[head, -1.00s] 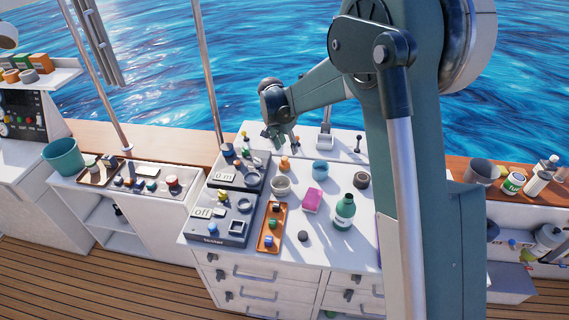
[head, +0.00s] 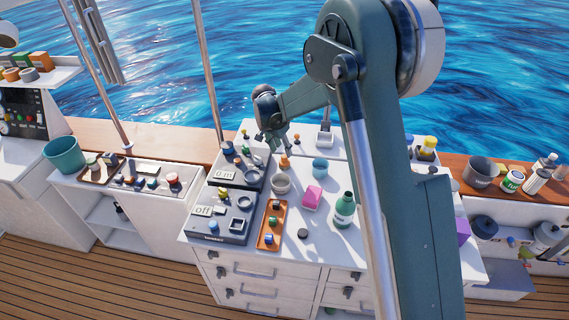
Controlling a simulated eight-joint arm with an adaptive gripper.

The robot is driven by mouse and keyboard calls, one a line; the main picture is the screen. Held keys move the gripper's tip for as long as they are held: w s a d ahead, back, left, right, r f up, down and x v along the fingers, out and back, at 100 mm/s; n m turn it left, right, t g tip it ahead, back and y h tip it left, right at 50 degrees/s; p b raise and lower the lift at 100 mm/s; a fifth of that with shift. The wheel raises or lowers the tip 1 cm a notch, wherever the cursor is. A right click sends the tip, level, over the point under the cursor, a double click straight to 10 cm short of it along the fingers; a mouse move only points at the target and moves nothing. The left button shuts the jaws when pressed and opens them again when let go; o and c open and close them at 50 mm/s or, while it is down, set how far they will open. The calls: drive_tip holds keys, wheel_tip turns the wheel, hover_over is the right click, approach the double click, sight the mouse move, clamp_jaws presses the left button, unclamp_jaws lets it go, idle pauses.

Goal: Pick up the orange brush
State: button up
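A small orange object (head: 284,162), which looks like the orange brush, stands on the white worktop (head: 335,250) behind the white bowl (head: 280,184). Its fine shape is too small to make out. My gripper (head: 274,146) points down just above and to the left of it, near the back of the black instrument panels. Its fingers look spread, with nothing seen between them. I cannot tell whether a finger touches the orange object, but they look apart.
Close by stand a blue cup (head: 320,167), a pink block (head: 312,196) and a green bottle (head: 344,211). An orange tray (head: 262,238) with small items lies in front. Black panels (head: 222,222) stand left. My arm hides part of the worktop's right side.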

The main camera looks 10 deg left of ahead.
sight(284, 156)
drive_tip(key=shift+w+f, duration=0.15)
drive_tip(key=shift+f, duration=0.3)
drive_tip(key=shift+d+f, duration=0.1)
drive_tip(key=shift+f, duration=0.05)
drive_tip(key=shift+x, duration=2.45)
drive_tip(key=c, duration=0.9)
drive_tip(key=shift+c, duration=0.2)
